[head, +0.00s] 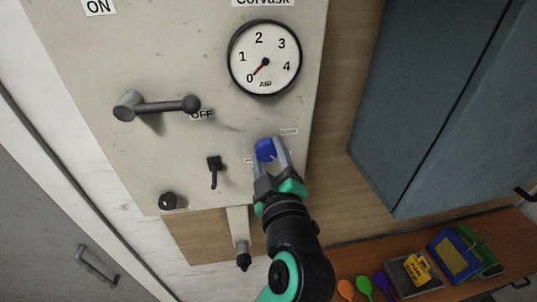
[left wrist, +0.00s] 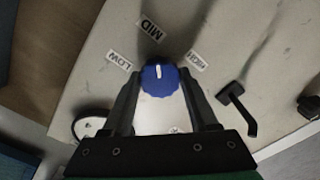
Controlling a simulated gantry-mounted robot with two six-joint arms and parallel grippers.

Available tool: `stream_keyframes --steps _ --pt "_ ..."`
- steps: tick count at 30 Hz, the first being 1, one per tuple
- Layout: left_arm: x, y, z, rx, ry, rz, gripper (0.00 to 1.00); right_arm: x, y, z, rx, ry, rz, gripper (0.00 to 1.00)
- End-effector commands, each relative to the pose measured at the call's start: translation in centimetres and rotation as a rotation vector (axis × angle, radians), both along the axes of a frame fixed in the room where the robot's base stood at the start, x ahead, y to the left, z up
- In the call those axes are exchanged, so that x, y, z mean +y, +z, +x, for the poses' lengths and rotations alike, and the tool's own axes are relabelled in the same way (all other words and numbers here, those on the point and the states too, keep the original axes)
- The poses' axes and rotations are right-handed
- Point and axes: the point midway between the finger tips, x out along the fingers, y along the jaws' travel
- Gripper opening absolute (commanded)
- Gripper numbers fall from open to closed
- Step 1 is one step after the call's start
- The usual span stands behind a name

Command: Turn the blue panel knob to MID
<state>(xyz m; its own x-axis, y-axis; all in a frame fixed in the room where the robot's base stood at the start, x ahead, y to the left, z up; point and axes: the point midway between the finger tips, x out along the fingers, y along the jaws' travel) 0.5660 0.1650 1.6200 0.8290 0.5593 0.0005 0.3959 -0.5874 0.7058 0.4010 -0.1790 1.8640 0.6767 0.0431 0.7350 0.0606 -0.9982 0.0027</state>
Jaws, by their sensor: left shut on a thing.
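The blue panel knob (head: 265,150) is on the cream panel. My left gripper (head: 268,146) is shut on it, with one finger on each side. In the left wrist view the knob (left wrist: 160,82) shows between the two fingers. Its white pointer mark points up in the picture, roughly at the MID label (left wrist: 151,29). The LOW label (left wrist: 119,60) is to the left and the HIGH label (left wrist: 196,60) to the right. In the head view the fingers partly hide the knob. My right gripper is not in view.
An AIR gauge (head: 265,58) reads near 0 above the knob. A lever (head: 165,105) points toward the OFF label. A small black switch (head: 214,170) is left of the knob.

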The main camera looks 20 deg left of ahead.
Motion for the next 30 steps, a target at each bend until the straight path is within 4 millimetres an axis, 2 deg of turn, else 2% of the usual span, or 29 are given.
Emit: stream_keyframes --steps 6,7,11,22,26,30 --pt "0.0 -0.1 0.0 0.002 0.000 -0.002 0.04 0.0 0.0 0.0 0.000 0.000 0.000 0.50" --pt "0.0 -0.1 0.0 0.002 0.000 -0.002 0.65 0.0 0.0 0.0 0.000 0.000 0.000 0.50" --pt "0.0 -0.1 0.0 0.002 0.000 -0.002 0.88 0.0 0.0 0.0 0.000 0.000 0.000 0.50" --pt "-0.3 -0.1 -0.4 -0.001 -0.001 -0.002 0.90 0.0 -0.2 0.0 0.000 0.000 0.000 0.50" --pt "-1.6 -0.3 -2.0 -0.002 -0.004 -0.002 0.90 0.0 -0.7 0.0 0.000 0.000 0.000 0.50" --pt "-3.5 -0.3 -4.9 -0.002 -0.006 -0.004 0.90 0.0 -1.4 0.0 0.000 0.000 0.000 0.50"
